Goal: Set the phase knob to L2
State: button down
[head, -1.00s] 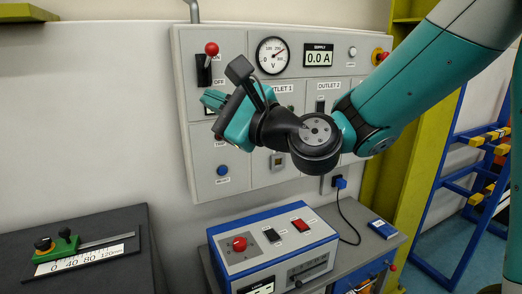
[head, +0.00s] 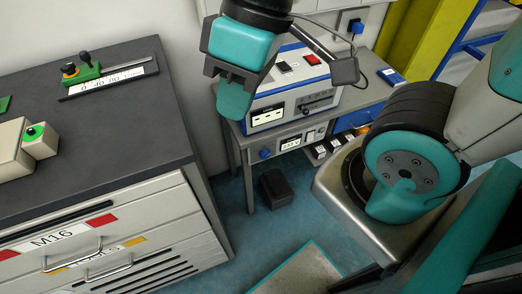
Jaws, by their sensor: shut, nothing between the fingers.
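I cannot make out a knob marked as the phase knob, and no L2 mark is legible. Only a strip of the pale wall panel's bottom edge shows at the top of the head view. My gripper (head: 236,98) hangs fingers down at the upper middle, its teal fingers shut and empty. In the picture it covers the left part of the blue and white bench unit (head: 262,119). A red switch (head: 311,59) and a black switch (head: 284,67) show on the unit's top.
A dark-topped cabinet (head: 120,140) with drawers fills the left and bears a green slide fixture (head: 82,73) with a scale. A blue plug (head: 357,26) and its cable are at the wall. A black bin (head: 277,188) stands on the floor under the grey bench. Blue floor is clear beside it.

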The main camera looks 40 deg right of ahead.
aim_at(265, 153)
jog(key=u, duration=1.05)
jog(key=k, duration=0.7)
jog(key=z, duration=1.5)
